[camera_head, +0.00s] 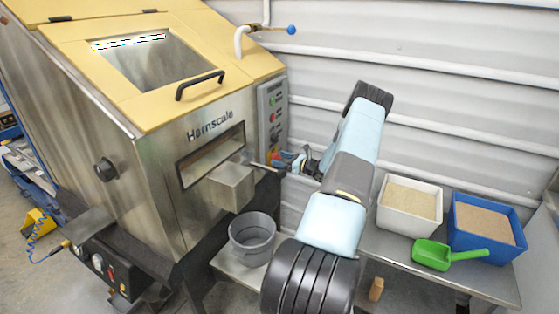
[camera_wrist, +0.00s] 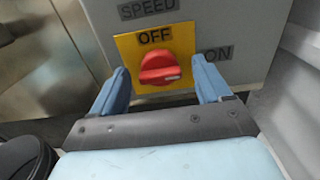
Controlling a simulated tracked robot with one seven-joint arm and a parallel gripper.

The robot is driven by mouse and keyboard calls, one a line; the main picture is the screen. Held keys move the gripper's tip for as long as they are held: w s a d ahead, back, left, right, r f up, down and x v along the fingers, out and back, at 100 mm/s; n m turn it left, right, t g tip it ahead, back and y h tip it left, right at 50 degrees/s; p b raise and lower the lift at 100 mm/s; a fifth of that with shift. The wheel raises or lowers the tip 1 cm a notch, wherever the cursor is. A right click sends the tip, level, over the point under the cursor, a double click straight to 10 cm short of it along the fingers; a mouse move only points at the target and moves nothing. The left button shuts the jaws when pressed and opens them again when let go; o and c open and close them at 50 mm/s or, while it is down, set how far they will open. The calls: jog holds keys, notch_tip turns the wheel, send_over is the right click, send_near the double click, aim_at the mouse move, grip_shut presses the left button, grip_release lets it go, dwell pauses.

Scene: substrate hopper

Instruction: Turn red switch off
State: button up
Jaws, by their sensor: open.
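The red switch (camera_wrist: 160,68) is a rotary knob on a yellow plate (camera_wrist: 127,47) in the wrist view. Its handle lies about level, and its white mark is at the right end, on the side of the word ON. The word OFF is above the knob. My gripper (camera_wrist: 160,76) is open, with one blue finger on each side of the knob. I cannot tell whether either finger touches it.
The steel hopper (camera_head: 160,190) with its yellow lid stands left of the panel. A metal chute (camera_head: 232,185) juts out beside my gripper, above a grey bucket (camera_head: 252,238). A white bin (camera_head: 410,205), a blue bin (camera_head: 485,222) and a green scoop (camera_head: 432,255) are on the right table.

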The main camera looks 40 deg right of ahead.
jog(key=shift+w+a, duration=0.15)
jog(key=shift+w, duration=0.2)
jog(key=c, duration=1)
